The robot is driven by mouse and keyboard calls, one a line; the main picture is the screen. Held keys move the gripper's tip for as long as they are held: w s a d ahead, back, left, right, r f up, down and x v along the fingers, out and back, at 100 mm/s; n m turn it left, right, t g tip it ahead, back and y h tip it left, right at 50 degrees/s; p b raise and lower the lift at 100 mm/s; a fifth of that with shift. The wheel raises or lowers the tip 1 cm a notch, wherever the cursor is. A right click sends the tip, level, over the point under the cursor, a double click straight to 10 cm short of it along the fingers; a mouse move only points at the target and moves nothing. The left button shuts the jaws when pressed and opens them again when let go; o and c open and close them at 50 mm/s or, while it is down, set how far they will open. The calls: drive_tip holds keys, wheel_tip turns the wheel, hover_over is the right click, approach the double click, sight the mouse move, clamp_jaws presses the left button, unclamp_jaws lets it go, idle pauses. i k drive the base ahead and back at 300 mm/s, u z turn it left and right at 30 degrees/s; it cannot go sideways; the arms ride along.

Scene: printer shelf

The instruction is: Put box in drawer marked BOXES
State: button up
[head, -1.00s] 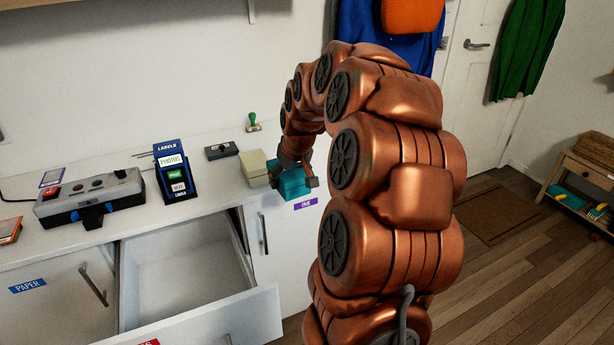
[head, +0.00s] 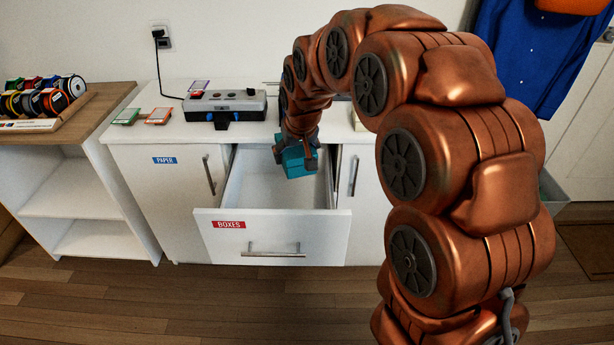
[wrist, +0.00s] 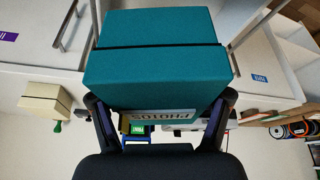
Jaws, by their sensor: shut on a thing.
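A teal box (head: 299,164) with a dark band is held in my gripper (head: 296,146). In the head view it hangs over the right back part of the open drawer (head: 272,238), whose front carries a red BOXES label. In the wrist view the teal box (wrist: 155,65) fills the upper middle, with a label that appears upside down and reads PHOTOS. My gripper's two fingers (wrist: 160,98) close on its sides. The drawer's visible inside is white and empty. Its right back corner is hidden by the box and my arm.
A PAPER cabinet door (head: 165,200) is left of the drawer. The white counter holds a grey device (head: 225,104) and flat cards (head: 158,116). A cream box (wrist: 45,100) shows in the wrist view. A spool rack (head: 45,105) stands on the left shelf.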

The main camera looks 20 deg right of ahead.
sight(281, 206)
drive_tip(key=z, duration=0.05)
drive_tip(key=k, duration=1.15)
drive_tip(key=u, duration=1.1)
drive_tip(key=i, duration=0.8)
drive_tip(key=u, duration=0.5)
drive_tip(key=i, duration=0.9)
drive_tip(key=z, duration=0.95)
drive_tip(key=i, duration=0.6)
drive_tip(key=z, duration=0.6)
